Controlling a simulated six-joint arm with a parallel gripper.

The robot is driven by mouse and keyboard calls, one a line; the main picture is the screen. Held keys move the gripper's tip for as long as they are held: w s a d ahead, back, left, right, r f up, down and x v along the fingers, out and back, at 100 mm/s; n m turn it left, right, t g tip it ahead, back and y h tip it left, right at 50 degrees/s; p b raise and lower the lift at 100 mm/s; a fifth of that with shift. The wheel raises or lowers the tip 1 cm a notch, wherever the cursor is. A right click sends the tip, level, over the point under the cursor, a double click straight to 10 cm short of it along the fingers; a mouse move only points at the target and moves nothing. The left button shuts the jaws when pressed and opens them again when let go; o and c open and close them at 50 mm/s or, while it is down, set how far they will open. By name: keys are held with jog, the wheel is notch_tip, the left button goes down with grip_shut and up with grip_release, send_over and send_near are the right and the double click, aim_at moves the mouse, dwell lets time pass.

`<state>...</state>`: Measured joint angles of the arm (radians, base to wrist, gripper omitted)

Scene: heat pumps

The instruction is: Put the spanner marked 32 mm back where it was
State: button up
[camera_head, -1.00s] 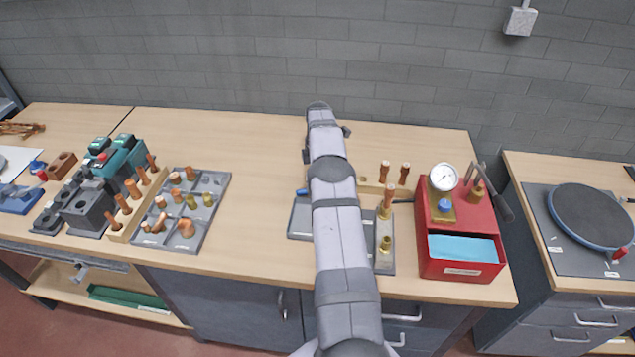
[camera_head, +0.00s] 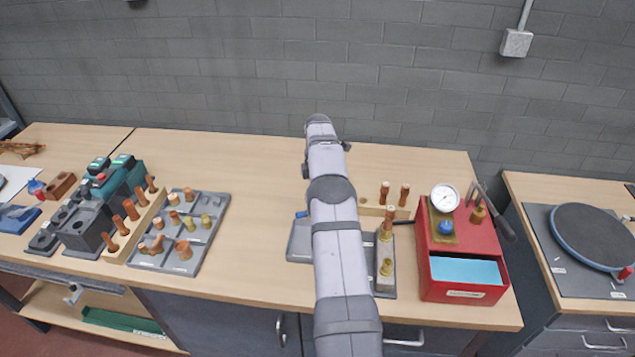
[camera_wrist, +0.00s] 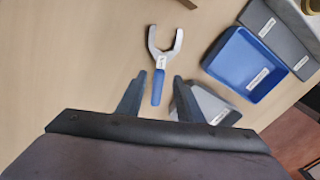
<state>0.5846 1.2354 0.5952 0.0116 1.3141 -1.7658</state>
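A spanner (camera_wrist: 158,82) with a grey open-ended head and a blue handle lies on the wooden bench in the wrist view. A small label sits at its neck, too small to read. My gripper (camera_wrist: 159,77) is open, with one finger on each side of the blue handle in the picture and a visible gap on both sides. I cannot tell how high the fingers are above the bench. In the head view my arm hides the gripper. A small blue piece (camera_head: 301,214) shows left of my arm there; I cannot tell if it is the spanner.
A blue tray (camera_wrist: 231,78) with a label lies right of the spanner, with a grey labelled tray (camera_wrist: 273,42) beside it. Another grey labelled piece (camera_wrist: 213,103) lies by the right finger. A red gauge box (camera_head: 425,250) stands right of my arm. Bench left of the spanner is clear.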

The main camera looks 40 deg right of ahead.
notch_tip(320, 180, up, 10)
jog(key=p, duration=0.1)
jog(key=shift+f, duration=0.25)
jog(key=s+a+r+m, duration=0.2)
jog(key=s+a+m, duration=0.15)
jog(key=a, duration=0.75)
jog(key=s+a+r+m, duration=0.2)
jog(key=a+m, duration=0.2)
jog(key=a, duration=0.6)
jog(key=s+a+f+m, duration=0.2)
jog(key=s+a, duration=0.3)
jog(key=s, duration=0.6)
jog(key=s+a+f+m, duration=0.3)
jog(key=s+a, duration=0.3)
jog(key=s, duration=0.5)
jog(key=shift+a+f+m, duration=0.15)
jog(key=shift+a+m, duration=0.1)
jog(key=shift+m, duration=0.2)
